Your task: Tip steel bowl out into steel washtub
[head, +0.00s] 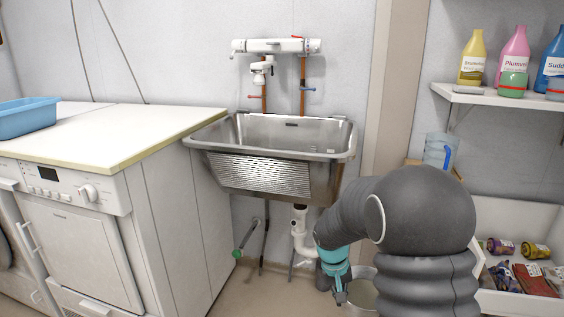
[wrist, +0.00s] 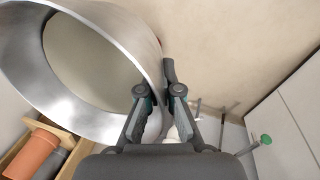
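The steel washtub (head: 325,158) hangs on the wall in the middle of the head view, with its basin open upward. The steel bowl (head: 363,291) is low at the right of the washtub, mostly hidden behind my arm. In the wrist view the bowl (wrist: 62,102) fills the upper left, its round mouth facing the camera and its inside a plain beige-grey. I cannot tell whether that is contents or the bare bottom.
A white drain pipe (head: 299,235) runs under the washtub. A white counter (head: 110,130) with a blue basin (head: 25,117) stands at the left. A shelf (head: 500,98) with bottles is at the right. A wooden crate (wrist: 62,133) with a terracotta pot (wrist: 35,155) lies near the bowl.

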